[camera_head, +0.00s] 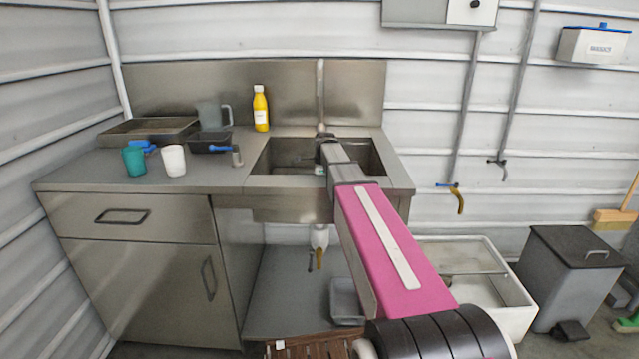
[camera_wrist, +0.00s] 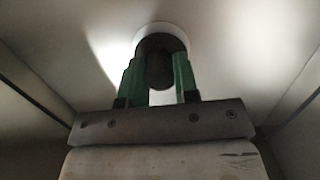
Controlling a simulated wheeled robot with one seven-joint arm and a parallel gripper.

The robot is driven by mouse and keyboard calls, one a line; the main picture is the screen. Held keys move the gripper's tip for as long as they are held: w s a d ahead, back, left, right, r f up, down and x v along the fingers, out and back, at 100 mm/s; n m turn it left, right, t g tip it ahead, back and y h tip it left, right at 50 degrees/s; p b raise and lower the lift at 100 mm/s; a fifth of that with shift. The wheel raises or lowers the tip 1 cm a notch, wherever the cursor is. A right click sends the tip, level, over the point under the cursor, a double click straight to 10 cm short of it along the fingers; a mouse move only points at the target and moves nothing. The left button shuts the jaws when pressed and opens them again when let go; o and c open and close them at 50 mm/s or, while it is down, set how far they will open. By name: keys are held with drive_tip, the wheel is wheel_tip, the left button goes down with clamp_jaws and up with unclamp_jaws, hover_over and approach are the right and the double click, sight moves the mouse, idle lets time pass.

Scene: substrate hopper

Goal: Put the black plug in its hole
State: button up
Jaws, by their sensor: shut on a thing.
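The black plug (camera_wrist: 160,70) is dark and rounded in the wrist view. It sits between the green fingers of my gripper (camera_wrist: 158,62), which is shut on it. Directly beyond the plug is the round drain hole (camera_wrist: 160,27) with a pale rim, in the floor of the sink. The plug overlaps the dark opening in this view; I cannot tell whether it is inside the hole or just short of it. In the head view my arm reaches into the steel sink basin (camera_head: 283,153), and the plug and hole are hidden there.
Basin walls stand close on both sides of my gripper. A tap (camera_head: 320,95) rises behind the basin. On the counter to the left are a yellow bottle (camera_head: 261,108), a grey jug (camera_head: 214,116), a black tray (camera_head: 209,146), a white cup (camera_head: 173,160) and a teal cup (camera_head: 134,161).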

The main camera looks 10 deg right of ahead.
drive_tip(key=shift+s+f, duration=0.1)
drive_tip(key=shift+f, duration=0.3)
drive_tip(key=o, duration=1.1)
drive_tip(key=shift+c, duration=0.2)
